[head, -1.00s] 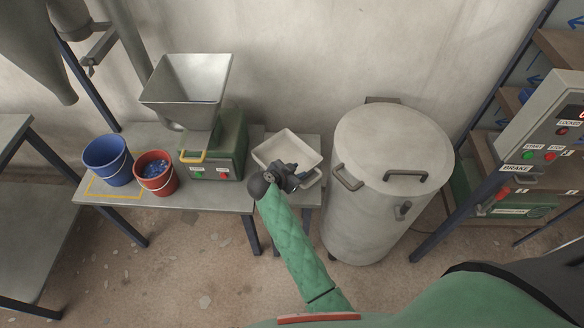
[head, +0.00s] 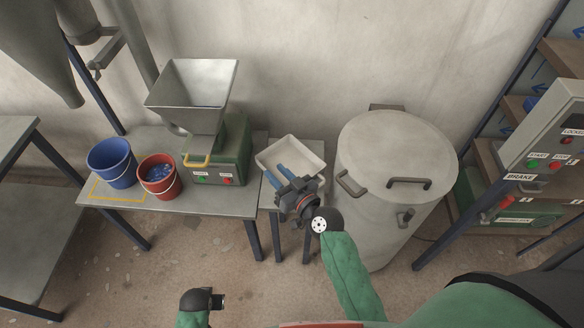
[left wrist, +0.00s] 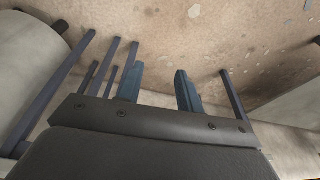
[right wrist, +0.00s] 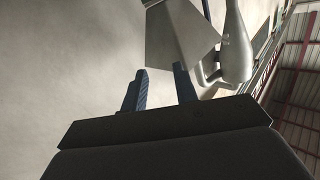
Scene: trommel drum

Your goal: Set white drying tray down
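The white drying tray (head: 303,152) sits on a small grey side table between the green machine and the big cylinder. It looks level and empty. My right gripper (head: 275,169) shows in front of the tray in the head view, its blue fingers overlapping the tray's left part and hiding its near edge. Its fingers are apart with nothing between them in the right wrist view (right wrist: 160,70). I cannot tell how far above the tray it is. My left gripper (left wrist: 159,69) is open and empty in the left wrist view, with floor behind it. My left wrist shows low in the head view.
A green machine (head: 236,150) with a metal hopper (head: 192,92) stands left of the tray. A blue bucket (head: 111,166) and a red bucket (head: 158,180) stand on the same bench. The large lidded cylinder (head: 390,215) is close on the right. The floor in front is clear.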

